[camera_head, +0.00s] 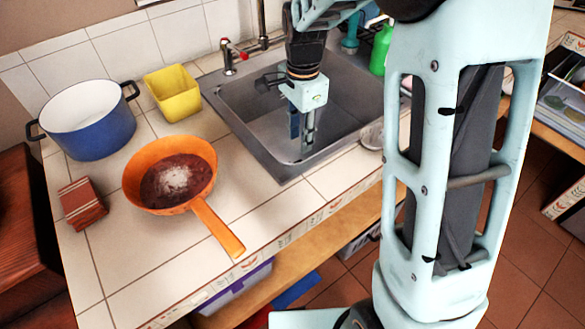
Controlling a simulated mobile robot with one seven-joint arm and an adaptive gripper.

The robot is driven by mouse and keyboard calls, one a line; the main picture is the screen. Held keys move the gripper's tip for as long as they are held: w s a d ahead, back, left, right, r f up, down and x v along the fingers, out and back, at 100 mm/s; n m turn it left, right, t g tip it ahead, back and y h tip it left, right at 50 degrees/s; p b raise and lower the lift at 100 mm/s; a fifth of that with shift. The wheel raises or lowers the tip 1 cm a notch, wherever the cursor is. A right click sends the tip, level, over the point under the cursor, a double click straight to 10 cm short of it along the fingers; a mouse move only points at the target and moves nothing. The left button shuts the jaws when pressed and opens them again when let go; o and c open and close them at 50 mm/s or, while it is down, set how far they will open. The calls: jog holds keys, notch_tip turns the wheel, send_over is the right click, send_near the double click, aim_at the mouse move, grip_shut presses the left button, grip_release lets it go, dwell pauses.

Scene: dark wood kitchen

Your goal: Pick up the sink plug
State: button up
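My gripper (303,132) points down inside the metal sink (245,122), with its fingertips over the sink's interior. Two fingers show side by side, but the angle does not show whether they are apart or shut, or whether anything is between them. I cannot make out a sink plug for certain. A round metallic piece (372,136) lies at the sink's front right edge, partly hidden by my arm. The sink floor behind and under the gripper is partly hidden.
An orange pan (150,165) sits on the tiled counter left of the sink, its handle towards the front edge. A blue pot (92,135), a yellow container (173,93) and a reddish box (80,203) stand nearby. A faucet (230,58) and a green bottle (380,50) are behind.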

send_over(297, 162)
jog(key=f, duration=0.4)
jog(key=shift+s+d+f+b, duration=0.15)
jog(key=shift+s+d+b, duration=0.15)
jog(key=shift+d+b, duration=0.05)
jog(key=f, duration=0.4)
jog(key=f+b, duration=0.1)
jog(key=f, duration=0.1)
jog(key=shift+w+a+f, duration=0.2)
jog(key=shift+w+a, duration=0.05)
jog(key=shift+a, duration=0.1)
jog(key=shift+r, duration=0.1)
grip_shut()
